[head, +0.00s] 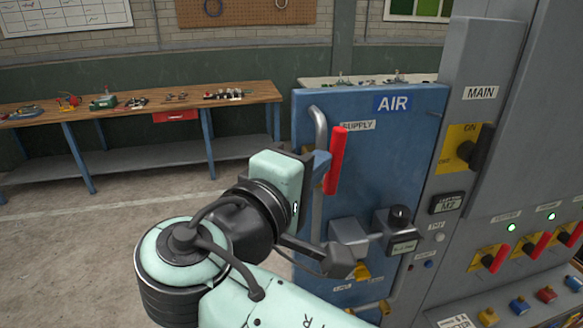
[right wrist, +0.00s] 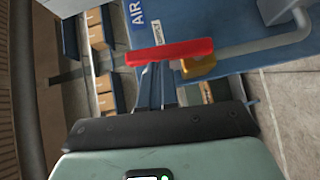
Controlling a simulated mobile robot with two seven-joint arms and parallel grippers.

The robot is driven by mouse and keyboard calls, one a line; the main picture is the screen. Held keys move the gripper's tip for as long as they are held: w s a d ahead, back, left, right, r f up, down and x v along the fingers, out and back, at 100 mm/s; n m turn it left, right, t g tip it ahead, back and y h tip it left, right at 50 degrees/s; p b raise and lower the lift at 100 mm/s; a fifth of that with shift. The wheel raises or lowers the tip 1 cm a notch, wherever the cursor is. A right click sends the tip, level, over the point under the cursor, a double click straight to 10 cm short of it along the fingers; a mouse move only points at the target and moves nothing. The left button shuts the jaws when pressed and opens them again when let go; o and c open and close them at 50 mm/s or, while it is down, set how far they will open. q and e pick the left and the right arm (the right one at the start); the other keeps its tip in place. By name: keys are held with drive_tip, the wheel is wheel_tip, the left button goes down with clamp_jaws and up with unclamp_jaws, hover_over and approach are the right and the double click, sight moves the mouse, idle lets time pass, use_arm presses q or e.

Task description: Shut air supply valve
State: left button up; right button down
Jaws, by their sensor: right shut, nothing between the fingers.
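The air supply valve's red lever (head: 336,158) stands nearly upright on the blue AIR panel (head: 390,160), below the SUPPLY label. It runs roughly along the grey pipe (head: 318,128). In the right wrist view, the red lever (right wrist: 168,52) lies across the picture, with a yellow valve body (right wrist: 200,67) at its right end. My right gripper (head: 322,165) is shut and empty, its fingertips at the lever's left side. Its blue fingers (right wrist: 155,80) reach up to the lever in the wrist view; I cannot tell if they touch. My left gripper is not in view.
A grey MAIN cabinet (head: 480,110) with a black rotary switch (head: 478,150) and several red-handled switches stands right of the panel. A gauge box (head: 402,240) sits low on the panel. A wooden workbench (head: 150,105) with tools stands at the back left. The left floor is clear.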

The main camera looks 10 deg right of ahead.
drive_tip(key=shift+w, duration=0.15)
drive_tip(key=shift+d+r, duration=0.2)
drive_tip(key=shift+d, duration=0.25)
idle(0.6)
